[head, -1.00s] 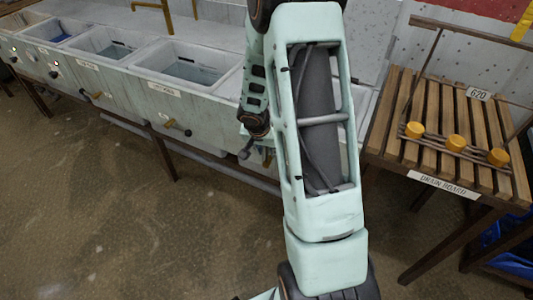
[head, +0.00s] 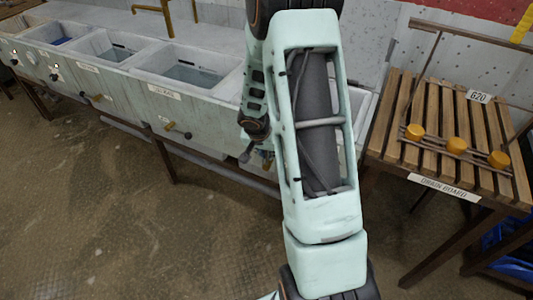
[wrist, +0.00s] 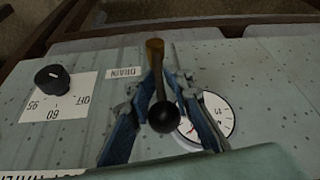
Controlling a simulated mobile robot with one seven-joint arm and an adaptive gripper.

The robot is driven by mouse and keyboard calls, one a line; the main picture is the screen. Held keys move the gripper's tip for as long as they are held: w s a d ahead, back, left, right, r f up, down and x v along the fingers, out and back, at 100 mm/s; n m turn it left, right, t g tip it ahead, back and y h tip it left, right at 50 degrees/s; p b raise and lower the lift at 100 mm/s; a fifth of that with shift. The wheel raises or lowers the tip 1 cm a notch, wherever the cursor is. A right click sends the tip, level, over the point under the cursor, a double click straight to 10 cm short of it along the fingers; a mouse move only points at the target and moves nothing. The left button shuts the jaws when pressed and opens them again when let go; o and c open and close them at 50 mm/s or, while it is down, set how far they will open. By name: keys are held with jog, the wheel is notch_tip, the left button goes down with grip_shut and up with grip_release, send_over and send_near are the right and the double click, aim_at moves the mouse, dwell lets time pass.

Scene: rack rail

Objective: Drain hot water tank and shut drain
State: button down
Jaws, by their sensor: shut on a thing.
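In the wrist view, the drain lever (wrist: 157,85) has a brass-coloured end and a black ball. It stands beside a plate reading DRAIN (wrist: 123,71). My gripper (wrist: 163,84) has its two blue-grey fingers closed on the lever, one on each side. The tank's pale green front panel (wrist: 85,128) fills most of this view. A black knob (wrist: 52,78) sits on a white dial plate marked OFF, 60 and 95. A round white gauge (wrist: 215,115) is partly hidden behind the right finger. In the head view my arm hides the gripper and most of the tank. No water flow is visible.
In the head view, a row of basins (head: 188,65) with levers along their front runs to the left. A slatted drain board (head: 440,185) with several yellow knobs stands at the right. The wet-looking brown floor (head: 100,210) in front is clear.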

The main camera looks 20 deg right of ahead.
jog(key=shift+w+a+n+g+h+p, duration=0.3)
jog(key=shift+w+a+g+h+p, duration=0.2)
jog(key=shift+w+g+h+p, duration=0.35)
jog(key=shift+s, duration=0.15)
jog(key=c, duration=2)
grip_release()
jog(key=shift+c, duration=0.2)
jog(key=shift+f, duration=0.1)
jog(key=v, duration=1.2)
jog(key=shift+c, duration=0.2)
